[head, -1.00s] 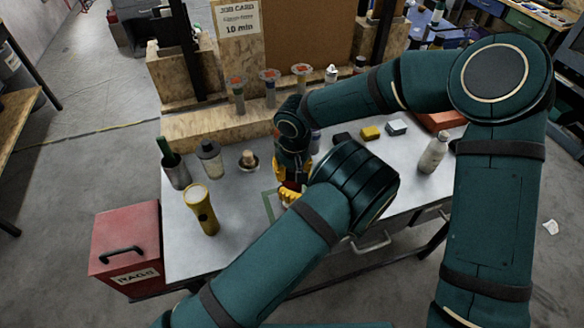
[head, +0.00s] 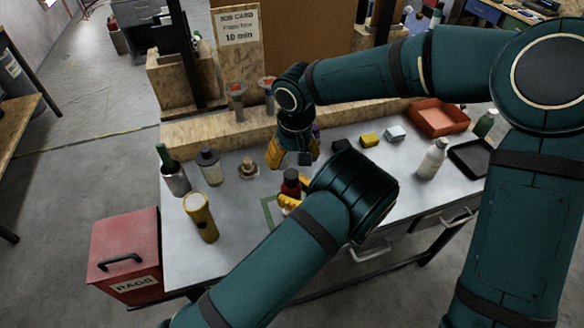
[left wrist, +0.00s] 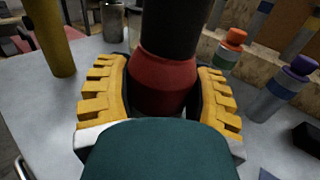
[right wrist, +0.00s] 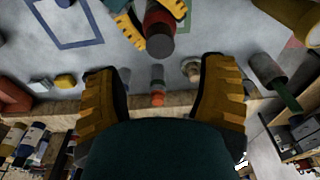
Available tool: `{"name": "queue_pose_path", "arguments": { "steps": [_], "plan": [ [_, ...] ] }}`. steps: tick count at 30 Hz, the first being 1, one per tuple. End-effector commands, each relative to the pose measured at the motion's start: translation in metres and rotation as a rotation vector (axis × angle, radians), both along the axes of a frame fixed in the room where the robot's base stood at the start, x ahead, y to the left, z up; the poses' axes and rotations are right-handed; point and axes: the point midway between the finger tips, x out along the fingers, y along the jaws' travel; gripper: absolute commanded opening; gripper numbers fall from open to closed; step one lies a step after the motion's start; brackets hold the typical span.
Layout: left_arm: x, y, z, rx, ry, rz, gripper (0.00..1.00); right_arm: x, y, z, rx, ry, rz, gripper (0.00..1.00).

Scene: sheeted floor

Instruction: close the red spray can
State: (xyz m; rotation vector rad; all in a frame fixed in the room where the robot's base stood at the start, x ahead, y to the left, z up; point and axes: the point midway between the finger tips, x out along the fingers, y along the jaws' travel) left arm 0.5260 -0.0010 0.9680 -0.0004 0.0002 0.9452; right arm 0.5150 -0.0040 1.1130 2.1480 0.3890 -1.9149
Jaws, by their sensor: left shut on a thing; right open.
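The red spray can (head: 292,184) stands upright over the bench, a dark cap on its top. My left gripper (head: 288,201) is shut around its body. The left wrist view shows the red can (left wrist: 162,84) between the yellow fingers, with the dark cap (left wrist: 170,25) above it and no gap visible. In the right wrist view, the capped can (right wrist: 158,18) is at the top, beside the left fingers. My right gripper (head: 291,155) is open and empty, behind and above the can; its spread fingers show in its own view (right wrist: 162,95). The can's base is hidden.
A yellow flashlight (head: 202,217), a grey-capped jar (head: 211,169) and a tan round item (head: 248,169) stand left of the can. A yellow block (head: 369,140), white bottle (head: 432,160) and red tray (head: 437,118) are at right.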

Motion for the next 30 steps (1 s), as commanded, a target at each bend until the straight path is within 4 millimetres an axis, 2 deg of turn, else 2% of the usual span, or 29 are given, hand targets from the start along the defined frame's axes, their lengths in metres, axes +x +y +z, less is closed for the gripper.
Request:
{"name": "queue_pose_path", "arguments": {
  "steps": [3, 6, 17, 18, 20, 21, 30],
  "plan": [
    [0.0, 0.0, 0.0, 0.0, 0.0, 0.0, 0.14, -0.001, -0.001, 0.018, 0.0, -0.003, -0.002, 0.71],
    [0.0, 0.0, 0.0, 0.0, 0.0, 0.0, 0.14, -0.002, -0.001, 0.026, 0.0, -0.001, -0.001, 0.71],
    [0.0, 0.0, 0.0, 0.0, 0.0, 0.0, 0.14, -0.003, -0.001, 0.031, 0.0, 0.001, -0.001, 0.71],
    [0.0, 0.0, 0.0, 0.0, 0.0, 0.0, 0.67, -0.003, -0.001, 0.031, 0.0, 0.001, -0.001, 0.71],
    [0.0, 0.0, 0.0, 0.0, 0.0, 0.0, 0.88, -0.003, -0.001, 0.031, 0.0, 0.001, -0.001, 0.71],
    [0.0, 0.0, 0.0, 0.0, 0.0, 0.0, 0.93, -0.003, -0.001, 0.03, 0.0, 0.001, -0.001, 0.71],
    [0.0, -0.001, 0.0, 0.0, 0.0, 0.0, 0.93, -0.003, -0.001, 0.03, 0.0, 0.0, -0.001, 0.71]
  ]
}}
